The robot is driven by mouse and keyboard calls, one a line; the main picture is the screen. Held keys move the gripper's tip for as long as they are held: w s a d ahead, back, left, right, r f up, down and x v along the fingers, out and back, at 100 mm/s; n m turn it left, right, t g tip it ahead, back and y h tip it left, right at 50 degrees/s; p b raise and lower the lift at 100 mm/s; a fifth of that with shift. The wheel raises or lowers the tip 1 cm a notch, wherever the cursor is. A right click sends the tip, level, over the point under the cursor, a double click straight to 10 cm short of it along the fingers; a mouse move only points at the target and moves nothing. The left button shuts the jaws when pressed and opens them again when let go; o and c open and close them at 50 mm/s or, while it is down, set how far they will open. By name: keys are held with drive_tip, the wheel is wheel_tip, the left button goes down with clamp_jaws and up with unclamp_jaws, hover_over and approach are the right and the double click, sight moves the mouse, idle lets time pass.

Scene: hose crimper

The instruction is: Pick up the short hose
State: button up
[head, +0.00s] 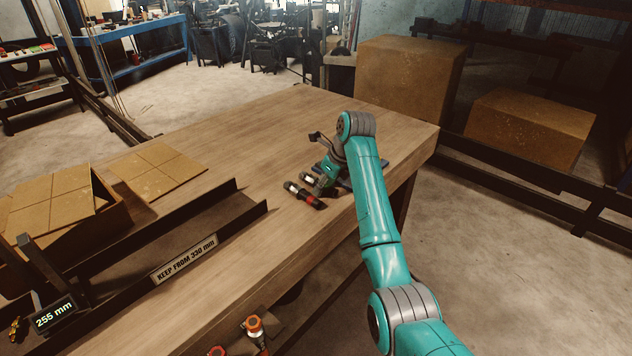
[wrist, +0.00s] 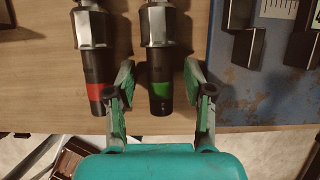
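Two dark hoses with metal end fittings lie side by side on the wooden table. One has a red band (wrist: 94,90) and the other a green band (wrist: 160,89) in the wrist view. I cannot tell from their visible parts which is the short hose. My gripper (wrist: 161,100) is open, with one finger on each side of the green-banded hose's near end and a gap on both sides. In the head view, the red-banded hose (head: 305,195) lies beside my gripper (head: 322,180), which partly hides the green-banded one.
A worn blue plate (wrist: 236,85) with dark blocks and a scale lies right of the hoses. A dark rail has a "KEEP FROM 330 mm" sign (head: 184,259), and a display (head: 55,315) reads 255 mm. An open cardboard box (head: 105,205) stands left. The table's middle is clear.

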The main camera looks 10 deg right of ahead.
clamp_jaws()
drive_tip(key=shift+r, duration=0.1)
